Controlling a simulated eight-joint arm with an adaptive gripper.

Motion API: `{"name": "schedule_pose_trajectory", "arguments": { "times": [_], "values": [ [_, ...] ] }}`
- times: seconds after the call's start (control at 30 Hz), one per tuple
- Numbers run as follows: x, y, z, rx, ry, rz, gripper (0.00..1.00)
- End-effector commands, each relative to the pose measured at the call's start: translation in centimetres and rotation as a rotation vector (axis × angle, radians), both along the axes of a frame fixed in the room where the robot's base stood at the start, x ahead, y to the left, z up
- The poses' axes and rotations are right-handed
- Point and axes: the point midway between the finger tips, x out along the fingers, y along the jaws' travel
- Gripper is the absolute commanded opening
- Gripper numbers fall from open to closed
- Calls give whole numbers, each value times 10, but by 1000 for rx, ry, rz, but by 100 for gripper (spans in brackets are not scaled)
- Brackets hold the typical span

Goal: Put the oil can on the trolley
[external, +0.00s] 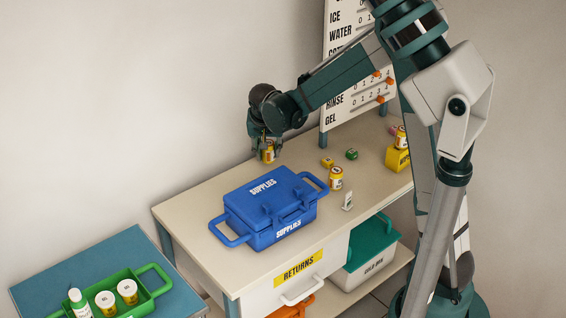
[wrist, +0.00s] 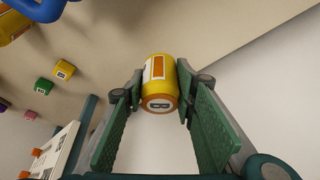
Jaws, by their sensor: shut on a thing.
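My gripper (external: 266,140) is at the back edge of the cream worktop (external: 200,205), behind the blue supplies box. It is shut on a yellow can (external: 268,153) with a white and orange label. In the wrist view the can (wrist: 160,84) sits between the two green finger pads (wrist: 158,100). I cannot read its label, so I cannot confirm it is the oil can, nor tell whether it touches the worktop. A low teal-topped stand (external: 130,250) at lower left may be the trolley. It bears a green tray (external: 152,281) with a bottle and two cans.
A board (external: 345,105) stands behind.

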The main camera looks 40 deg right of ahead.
Motion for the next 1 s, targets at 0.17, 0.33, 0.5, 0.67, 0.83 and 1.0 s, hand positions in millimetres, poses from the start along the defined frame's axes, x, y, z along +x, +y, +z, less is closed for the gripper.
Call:
{"name": "schedule_pose_trajectory", "arguments": {
  "times": [0.17,0.33,0.5,0.67,0.83,1.0],
  "values": [
    [21,53,4,0,0,70,15],
    [37,104,6,0,0,135,15],
    [49,157,8,0,0,200,15],
    [57,208,10,0,0,263,15],
    [63,264,13,0,0,329,15],
    [64,320,15,0,0,394,15]
  ]
}}
